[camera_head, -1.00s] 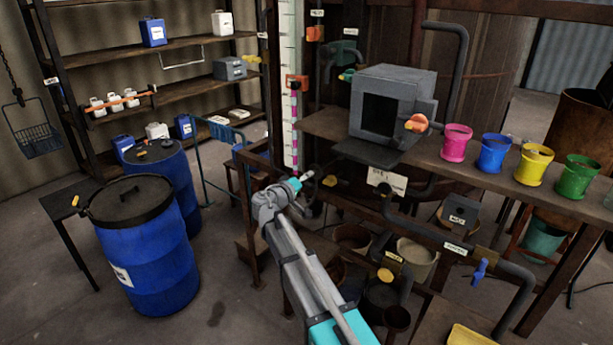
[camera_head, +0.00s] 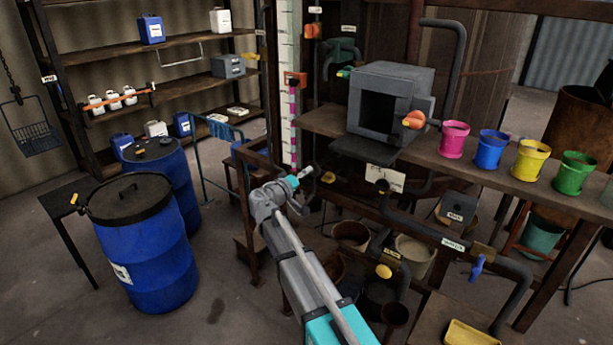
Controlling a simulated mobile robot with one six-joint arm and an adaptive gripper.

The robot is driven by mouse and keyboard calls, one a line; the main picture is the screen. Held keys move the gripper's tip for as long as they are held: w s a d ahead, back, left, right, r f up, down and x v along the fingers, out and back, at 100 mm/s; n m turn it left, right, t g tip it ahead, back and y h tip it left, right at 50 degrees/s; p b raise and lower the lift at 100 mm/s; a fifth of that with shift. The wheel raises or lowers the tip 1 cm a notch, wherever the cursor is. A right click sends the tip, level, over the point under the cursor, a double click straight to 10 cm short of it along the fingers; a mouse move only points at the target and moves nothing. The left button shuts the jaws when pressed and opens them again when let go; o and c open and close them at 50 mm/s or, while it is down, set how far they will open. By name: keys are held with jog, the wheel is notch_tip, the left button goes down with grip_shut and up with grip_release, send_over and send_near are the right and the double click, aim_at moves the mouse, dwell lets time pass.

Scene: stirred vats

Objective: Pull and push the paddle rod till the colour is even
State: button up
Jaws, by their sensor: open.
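My gripper (camera_head: 306,173) is at the end of my grey and turquoise arm, in front of the left part of the wooden bench frame. It is open and looks empty, though its fingers are small and dark. I cannot make out for certain which part is the paddle rod. A grey open-fronted box (camera_head: 391,82) with an orange knob (camera_head: 414,119) stands on the bench. No liquid colour can be seen inside a vat.
Pink (camera_head: 454,139), blue (camera_head: 491,148), yellow (camera_head: 530,160) and green (camera_head: 575,172) pots line the bench. Pipes with valves (camera_head: 477,263) run below it. A tall scale (camera_head: 289,85) stands behind my gripper. Blue drums (camera_head: 147,250) stand left, with clear floor between them and my arm.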

jog(key=shift+s, duration=0.1)
jog(key=v, duration=1.1)
jog(key=shift+s+a, duration=0.25)
jog(key=shift+s, duration=0.05)
